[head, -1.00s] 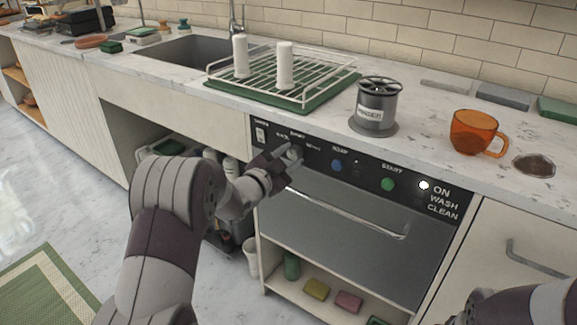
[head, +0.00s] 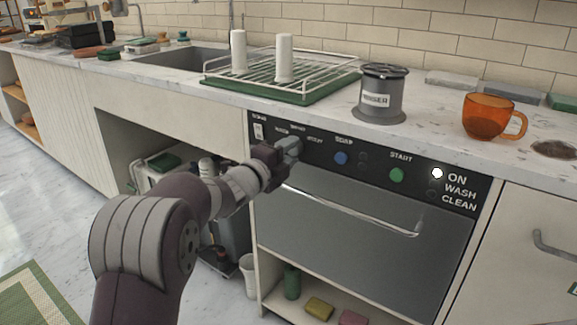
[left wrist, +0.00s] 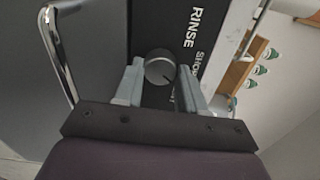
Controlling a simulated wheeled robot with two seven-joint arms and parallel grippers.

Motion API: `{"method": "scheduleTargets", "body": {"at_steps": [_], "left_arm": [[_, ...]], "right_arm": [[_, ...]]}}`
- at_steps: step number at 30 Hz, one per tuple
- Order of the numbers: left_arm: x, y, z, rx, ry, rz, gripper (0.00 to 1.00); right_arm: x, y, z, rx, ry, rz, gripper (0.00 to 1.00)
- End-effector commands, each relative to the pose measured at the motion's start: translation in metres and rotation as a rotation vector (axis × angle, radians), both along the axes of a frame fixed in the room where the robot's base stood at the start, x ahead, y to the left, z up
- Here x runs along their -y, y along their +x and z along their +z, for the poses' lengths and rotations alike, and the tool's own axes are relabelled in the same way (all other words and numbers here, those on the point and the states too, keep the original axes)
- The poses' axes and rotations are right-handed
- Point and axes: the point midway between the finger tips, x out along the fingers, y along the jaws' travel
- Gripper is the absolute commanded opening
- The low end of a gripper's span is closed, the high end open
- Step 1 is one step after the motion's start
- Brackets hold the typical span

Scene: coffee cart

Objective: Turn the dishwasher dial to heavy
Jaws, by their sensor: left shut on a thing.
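The dishwasher's dark control panel (head: 375,165) runs below the counter edge. The dial is a round grey knob (left wrist: 160,67) in the left wrist view, with a dark pointer mark towards its lower right. "RINSE" and part of another label starting "SHO" show beside it. My left gripper (head: 287,148) is at the panel's left part and hides the dial in the head view. In the left wrist view its two fingers (left wrist: 160,87) stand on either side of the dial, shut on it. The heavy label cannot be read clearly. My right gripper is out of view.
The dishwasher door handle (head: 350,210) runs just below the panel. A blue button (head: 341,158) and a green start button (head: 397,175) sit right of the dial. The rinser (head: 381,97), orange mug (head: 492,117) and dish rack (head: 285,85) stand on the counter above.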

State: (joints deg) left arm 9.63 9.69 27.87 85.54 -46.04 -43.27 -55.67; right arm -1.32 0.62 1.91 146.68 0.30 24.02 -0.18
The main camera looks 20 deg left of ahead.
Motion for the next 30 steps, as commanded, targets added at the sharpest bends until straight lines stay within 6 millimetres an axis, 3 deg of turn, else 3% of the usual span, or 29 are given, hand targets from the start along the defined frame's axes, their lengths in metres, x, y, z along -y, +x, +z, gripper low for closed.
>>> {"method": "scheduleTargets", "body": {"at_steps": [3,12,30], "left_arm": [[0.0,0.0,-0.008,0.032,0.093,0.0,0.09],[0.0,0.0,-0.007,0.1,0.286,-0.001,0.09],[0.0,0.0,-0.003,0.141,0.404,-0.002,0.09]], "right_arm": [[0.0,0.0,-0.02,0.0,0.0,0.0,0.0],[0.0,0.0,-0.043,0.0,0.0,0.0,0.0],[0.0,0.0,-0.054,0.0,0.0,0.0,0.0]]}}
